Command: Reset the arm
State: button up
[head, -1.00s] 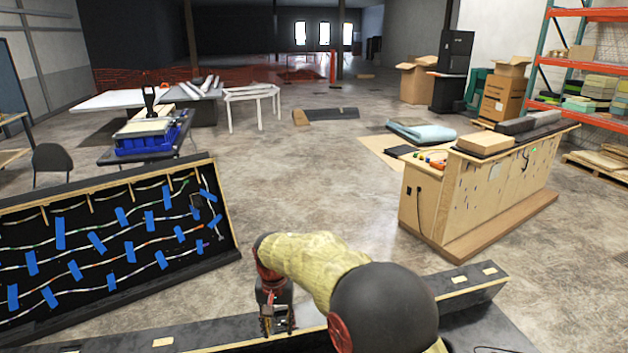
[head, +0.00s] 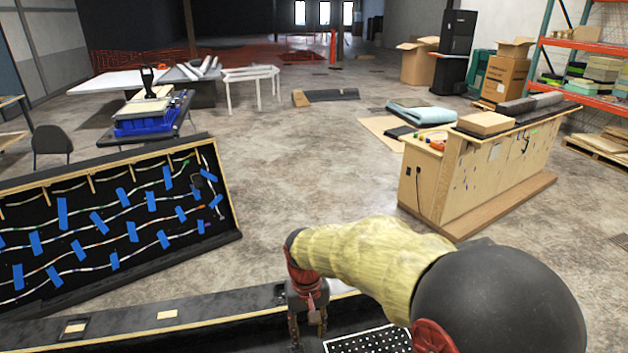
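My arm, in a yellow sleeve, reaches in from the lower right of the head view. My gripper (head: 308,328) hangs from its red wrist, pointing down, at the bottom middle. Its two fingers stand apart with a gap between them, and I see nothing held. The fingertips are near the bottom edge of the picture, over or just in front of the dark console ledge (head: 215,308); I cannot tell whether they touch it.
A black LED panel (head: 110,222) with wavy light strips and blue tape leans at left. A black perforated plate (head: 368,341) lies right of my gripper. A wooden counter (head: 440,185) stands at right. Open concrete floor (head: 300,170) lies between. Tables and a chair (head: 52,143) are behind.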

jog(key=s+d+r+m+t+b, duration=0.1)
jog(key=s+d+r+t+b, duration=0.2)
jog(key=s+d, duration=0.7)
jog(key=s+d+r+m+t+b, duration=0.1)
jog(key=s+d+r+t+b, duration=0.2)
jog(key=s+d+r, duration=0.3)
jog(key=s+d+b, duration=0.1)
jog(key=s+d, duration=0.3)
jog(key=shift+d+m+b, duration=0.2)
jog(key=shift+m+b, duration=0.15)
jog(key=shift+m, duration=0.05)
jog(key=shift+a, duration=0.1)
jog(key=shift+c, duration=0.9)
